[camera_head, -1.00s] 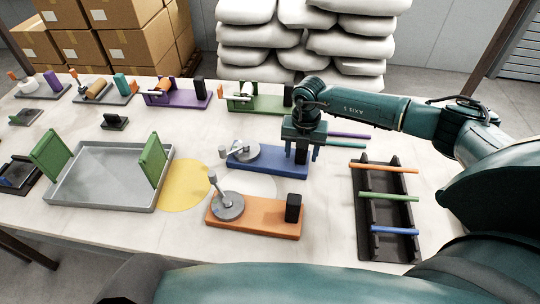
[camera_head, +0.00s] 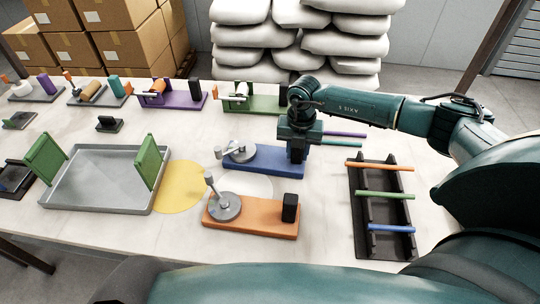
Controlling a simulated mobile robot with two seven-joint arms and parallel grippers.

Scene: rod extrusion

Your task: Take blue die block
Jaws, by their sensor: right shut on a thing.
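The blue die block (camera_head: 268,164) lies on the table in the middle of the view. It has a blue base, a grey disc with a short lever at its left end, and a black upright at its right end. My right gripper (camera_head: 298,153) points down over that right end and is shut on the black upright, which it partly hides. The blue base appears to rest on the table. My left gripper is not in view.
An orange block (camera_head: 255,217) of the same kind lies just in front. A black rack (camera_head: 366,226) with coloured rods stands to the right. A grey tray (camera_head: 95,205) with green end plates and a yellow disc (camera_head: 180,190) are to the left. Similar blocks line the back.

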